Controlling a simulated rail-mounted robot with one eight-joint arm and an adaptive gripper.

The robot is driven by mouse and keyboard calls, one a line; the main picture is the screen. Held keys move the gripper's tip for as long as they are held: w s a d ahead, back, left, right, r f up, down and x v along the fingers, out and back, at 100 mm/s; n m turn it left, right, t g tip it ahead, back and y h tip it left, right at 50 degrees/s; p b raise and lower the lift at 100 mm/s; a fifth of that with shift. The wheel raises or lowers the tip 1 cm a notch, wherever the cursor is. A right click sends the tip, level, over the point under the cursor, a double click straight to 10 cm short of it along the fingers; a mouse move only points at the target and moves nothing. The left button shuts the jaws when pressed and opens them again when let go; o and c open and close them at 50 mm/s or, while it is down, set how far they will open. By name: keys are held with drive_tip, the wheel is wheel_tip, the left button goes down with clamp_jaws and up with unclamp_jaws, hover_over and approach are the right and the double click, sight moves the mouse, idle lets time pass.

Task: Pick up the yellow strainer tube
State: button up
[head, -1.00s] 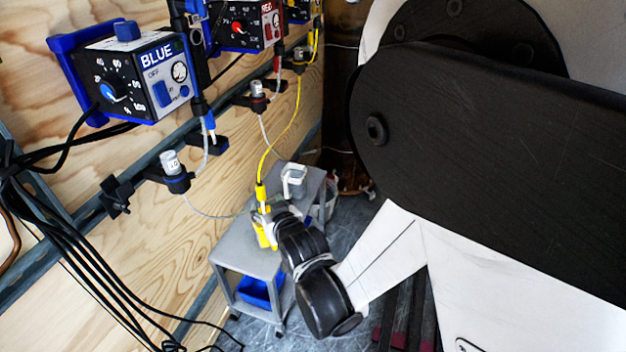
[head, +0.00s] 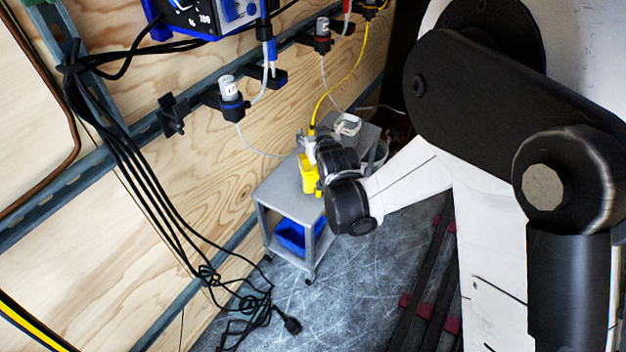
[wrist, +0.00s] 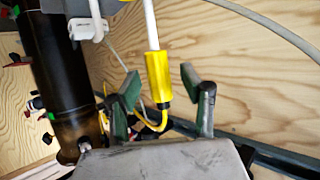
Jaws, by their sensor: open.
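The yellow strainer tube (wrist: 158,78) is a short yellow cylinder in the wrist view, with a white tube on one end and a thin yellow hose on the other. It appears between my gripper's two green-padded fingers (wrist: 162,90), which are apart. I cannot tell its exact depth relative to the fingertips. In the head view the strainer tube (head: 312,130) hangs on its yellow hose above a grey cart (head: 272,208). My gripper (head: 316,150) is beside it, its fingers small and partly hidden by my wrist.
A yellow item (head: 308,175) is by the cart top, below my gripper. A white-rimmed container (head: 347,124) is behind it. A blue bin (head: 297,236) sits on the lower shelf. Black cables (head: 140,165) hang along the plywood wall. Bottle holders (head: 231,100) line the rail.

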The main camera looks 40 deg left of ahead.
drive_tip(key=shift+a, duration=0.1)
drive_tip(key=shift+c, duration=0.5)
clamp_jaws()
drive_tip(key=shift+r, duration=0.15)
